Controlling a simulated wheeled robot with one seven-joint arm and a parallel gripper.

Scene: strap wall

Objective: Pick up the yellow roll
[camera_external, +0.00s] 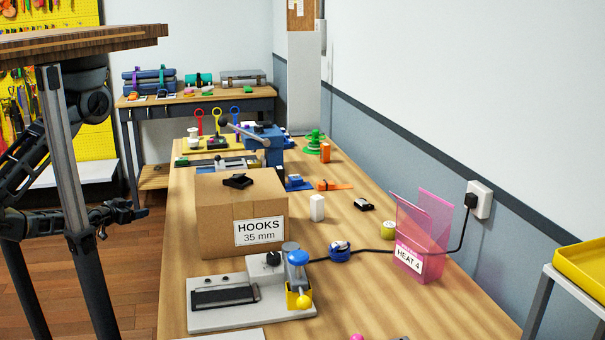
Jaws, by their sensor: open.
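A small yellow-olive roll (388,231) sits on the long wooden workbench (375,300), just behind and left of the pink clear holder labelled "HEAT 4" (408,262). It looks like the yellow roll. My gripper (138,211) is at the left, beyond the bench's left edge, open and empty. It is far from the roll, with the cardboard box between them in the picture.
The cardboard box "HOOKS 35 mm" (216,216) stands on the bench's left. A grey heat-sealing device (226,302) lies in front of it. A black cable (373,251) runs past the roll to a wall socket (480,201). A blue roll (340,256) and white block (317,208) stand nearby.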

